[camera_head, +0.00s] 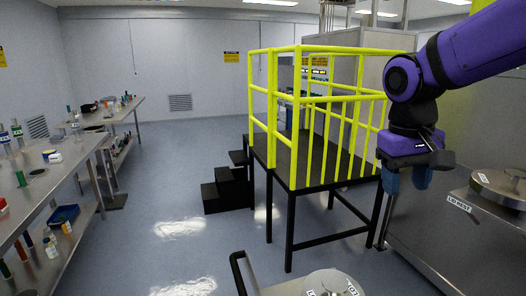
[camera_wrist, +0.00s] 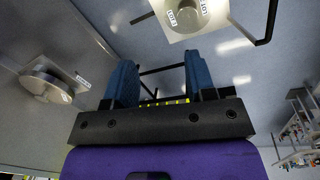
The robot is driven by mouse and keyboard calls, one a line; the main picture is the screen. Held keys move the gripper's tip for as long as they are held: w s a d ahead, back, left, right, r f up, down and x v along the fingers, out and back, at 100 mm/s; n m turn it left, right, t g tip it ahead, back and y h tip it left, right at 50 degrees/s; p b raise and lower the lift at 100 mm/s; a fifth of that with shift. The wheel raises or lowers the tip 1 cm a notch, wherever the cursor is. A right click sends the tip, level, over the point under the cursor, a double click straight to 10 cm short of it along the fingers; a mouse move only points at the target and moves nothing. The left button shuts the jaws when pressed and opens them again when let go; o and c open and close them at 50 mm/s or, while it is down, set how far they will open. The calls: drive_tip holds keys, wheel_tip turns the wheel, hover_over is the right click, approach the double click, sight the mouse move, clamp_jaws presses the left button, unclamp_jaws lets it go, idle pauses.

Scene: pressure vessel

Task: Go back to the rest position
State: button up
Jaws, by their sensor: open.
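My gripper (camera_head: 408,180) hangs at the right in the head view, pointing down from my purple arm. In the wrist view its two blue fingers stand wide apart with nothing between them, so my gripper (camera_wrist: 160,82) is open and empty. In the head view it is in front of the right end of the yellow-railed platform, left of and above a steel surface labelled LID NEST. It touches nothing that I can see.
The platform (camera_head: 290,160) with yellow rails and black steps (camera_head: 228,190) stands mid-room. A round metal lid (camera_head: 500,186) lies at the right. A cart (camera_head: 285,288) with a round metal piece (camera_head: 332,284) is at the bottom. Steel tables (camera_head: 60,165) line the left. The floor between is clear.

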drive_tip(key=s+d+r+t, duration=0.1)
drive_tip(key=s+d+t, duration=0.1)
drive_tip(key=s, duration=0.4)
drive_tip(key=s+d+r+t+y, duration=0.1)
drive_tip(key=s+d+t, duration=0.2)
drive_tip(key=s, duration=0.4)
drive_tip(key=shift+s+m, duration=0.2)
drive_tip(key=shift+m, duration=0.1)
idle(1.5)
